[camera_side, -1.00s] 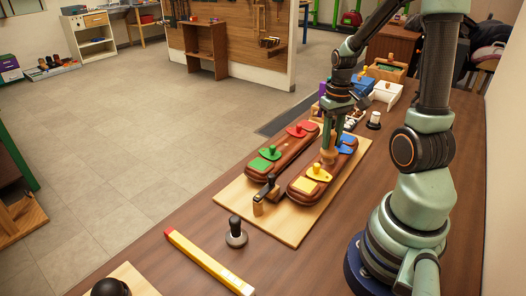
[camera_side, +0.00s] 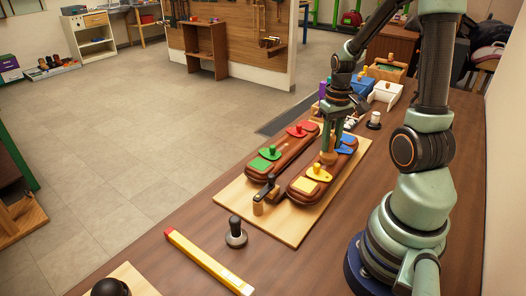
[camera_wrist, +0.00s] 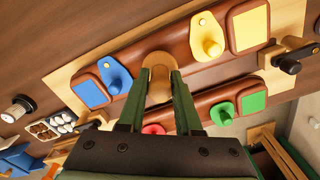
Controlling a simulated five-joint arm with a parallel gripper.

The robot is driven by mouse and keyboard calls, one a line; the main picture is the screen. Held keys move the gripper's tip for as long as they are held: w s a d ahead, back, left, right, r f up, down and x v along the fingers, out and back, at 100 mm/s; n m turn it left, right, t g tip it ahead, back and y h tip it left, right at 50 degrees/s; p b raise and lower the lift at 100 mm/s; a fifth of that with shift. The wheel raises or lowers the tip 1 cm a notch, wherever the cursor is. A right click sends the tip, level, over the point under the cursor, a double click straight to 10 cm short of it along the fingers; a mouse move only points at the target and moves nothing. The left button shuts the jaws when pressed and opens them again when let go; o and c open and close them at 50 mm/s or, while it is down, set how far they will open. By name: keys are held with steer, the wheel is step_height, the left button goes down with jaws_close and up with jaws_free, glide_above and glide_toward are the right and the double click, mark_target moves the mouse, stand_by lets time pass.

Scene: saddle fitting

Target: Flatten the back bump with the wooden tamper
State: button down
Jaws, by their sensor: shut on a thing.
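My gripper (camera_side: 331,138) is shut on the wooden tamper (camera_side: 328,157), a light turned-wood piece held upright. In the wrist view the tamper (camera_wrist: 158,75) sits between my two green fingers (camera_wrist: 159,100). Its lower end is over the nearer brown leather panel (camera_side: 309,190), between the yellow plate (camera_side: 319,173) and the blue plate (camera_side: 346,140), and appears to touch the leather. The leather under the tamper is hidden, so I cannot tell whether a bump is there. The other brown panel (camera_side: 290,150) carries a green plate (camera_side: 264,161) and a red plate (camera_side: 301,128).
Both panels lie on a pale wooden board (camera_side: 290,233). A white-topped knob (camera_side: 374,120) and bins (camera_side: 386,93) stand behind.

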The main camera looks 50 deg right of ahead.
steer(key=shift+f, duration=0.65)
stand_by(2.2)
steer(key=shift+r, duration=2.55)
steer(key=shift+w, duration=0.1)
